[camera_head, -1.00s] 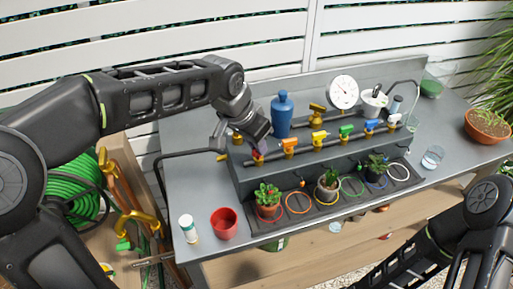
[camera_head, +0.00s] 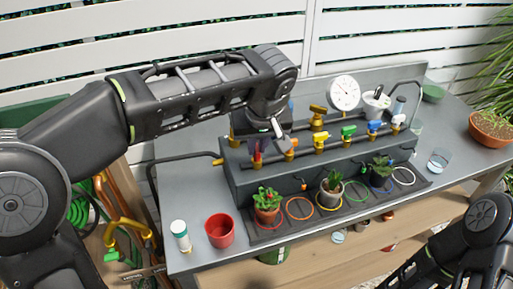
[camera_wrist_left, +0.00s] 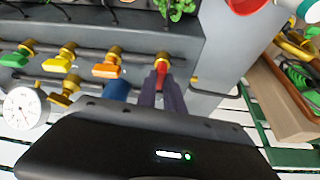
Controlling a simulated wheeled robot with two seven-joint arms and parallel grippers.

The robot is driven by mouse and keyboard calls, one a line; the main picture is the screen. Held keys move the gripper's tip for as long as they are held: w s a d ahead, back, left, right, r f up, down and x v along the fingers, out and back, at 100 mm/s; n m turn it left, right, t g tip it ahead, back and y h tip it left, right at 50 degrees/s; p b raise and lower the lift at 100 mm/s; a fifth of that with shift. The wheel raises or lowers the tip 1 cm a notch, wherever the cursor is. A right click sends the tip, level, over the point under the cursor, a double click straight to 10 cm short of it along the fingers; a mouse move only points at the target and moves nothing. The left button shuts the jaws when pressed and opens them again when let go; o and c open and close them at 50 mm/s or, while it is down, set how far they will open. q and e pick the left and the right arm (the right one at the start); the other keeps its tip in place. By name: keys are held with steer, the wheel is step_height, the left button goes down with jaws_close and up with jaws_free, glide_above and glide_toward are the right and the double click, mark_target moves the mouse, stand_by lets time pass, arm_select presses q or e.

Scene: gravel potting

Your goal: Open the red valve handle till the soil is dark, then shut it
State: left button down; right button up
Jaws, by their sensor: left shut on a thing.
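The red valve handle (camera_head: 257,160) is at the left end of the front pipe. My left gripper (camera_wrist_left: 163,88) is shut on it, with its two dark fingers on either side of the handle in the left wrist view. There the red handle (camera_wrist_left: 161,68) appears to point across the pipe, while the orange handle (camera_wrist_left: 107,71) lies along it. In the head view my left wrist hides part of the handle. A terracotta pot (camera_head: 267,215) with a leafy plant stands in front, on the red ring. Its soil is too small to judge. My right gripper is out of view.
Yellow, green and blue handles (camera_head: 374,126) follow along the pipe. A red cup (camera_head: 219,231) and white bottle (camera_head: 181,236) stand at the bench's front left. A gauge (camera_head: 344,93) stands behind the pipes.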

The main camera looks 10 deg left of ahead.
arm_select(q)
steer(key=shift+n, duration=0.7)
steer(key=shift+y, duration=0.3)
steer(key=c, duration=1.5)
jaws_free()
steer(key=shift+o, duration=0.2)
steer(key=p+v, duration=0.3)
steer(key=v, duration=0.4)
steer(key=shift+r, duration=0.4)
steer(key=shift+d, duration=0.1)
